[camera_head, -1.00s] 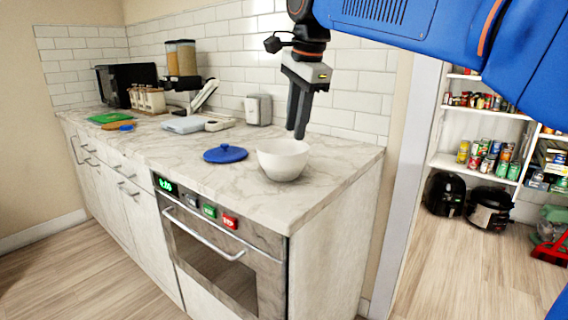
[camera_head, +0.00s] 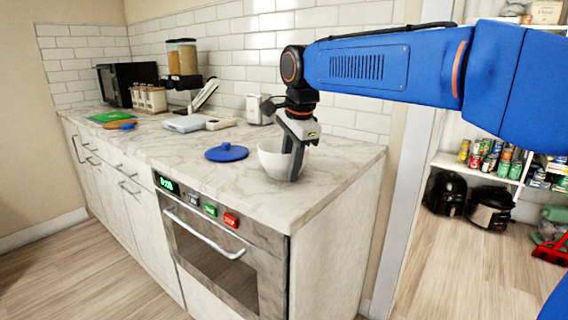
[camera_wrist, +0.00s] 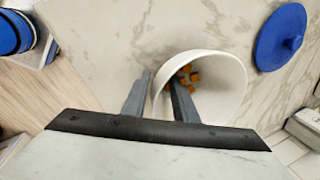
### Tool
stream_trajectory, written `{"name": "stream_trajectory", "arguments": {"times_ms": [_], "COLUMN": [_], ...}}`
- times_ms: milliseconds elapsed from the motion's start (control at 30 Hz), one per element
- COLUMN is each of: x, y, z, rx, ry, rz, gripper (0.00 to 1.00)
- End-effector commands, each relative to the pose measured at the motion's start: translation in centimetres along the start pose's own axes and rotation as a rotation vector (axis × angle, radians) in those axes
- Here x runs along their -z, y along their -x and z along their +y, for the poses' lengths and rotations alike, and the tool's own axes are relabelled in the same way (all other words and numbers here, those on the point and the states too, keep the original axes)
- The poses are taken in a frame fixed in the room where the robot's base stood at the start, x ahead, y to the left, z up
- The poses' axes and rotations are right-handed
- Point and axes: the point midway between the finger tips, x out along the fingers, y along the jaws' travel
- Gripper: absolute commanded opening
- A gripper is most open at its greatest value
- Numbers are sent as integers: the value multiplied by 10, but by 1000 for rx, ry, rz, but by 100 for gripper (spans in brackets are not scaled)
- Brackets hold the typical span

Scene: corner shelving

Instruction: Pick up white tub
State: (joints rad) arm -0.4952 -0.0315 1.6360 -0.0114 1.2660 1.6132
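The white tub (camera_head: 270,161) is a round bowl-like vessel standing upright near the front right of the marble counter. In the wrist view the white tub (camera_wrist: 232,88) has several small orange pieces (camera_wrist: 186,78) inside. My gripper (camera_head: 294,178) is lowered at its right side. In the wrist view my gripper (camera_wrist: 160,77) has its fingers apart, one inside the tub and one outside, with the tub's wall between them. The fingers do not look closed on the wall. Part of the tub is hidden behind the finger in the head view.
A blue lid (camera_head: 226,152) lies on the marble counter (camera_head: 190,150) left of the tub. A white appliance (camera_head: 259,110) stands behind, near the tiled wall. The oven (camera_head: 215,243) is below. Shelves with cans (camera_head: 488,158) stand at the right.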

Motion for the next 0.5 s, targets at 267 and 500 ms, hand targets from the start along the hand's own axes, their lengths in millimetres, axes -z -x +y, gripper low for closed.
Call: {"name": "stream_trajectory", "arguments": {"times_ms": [267,500], "x": [0,0], "y": [-8,-8], "z": [0,0], "rx": [1,0], "ry": [0,0], "rz": [0,0], "gripper": [26,0]}}
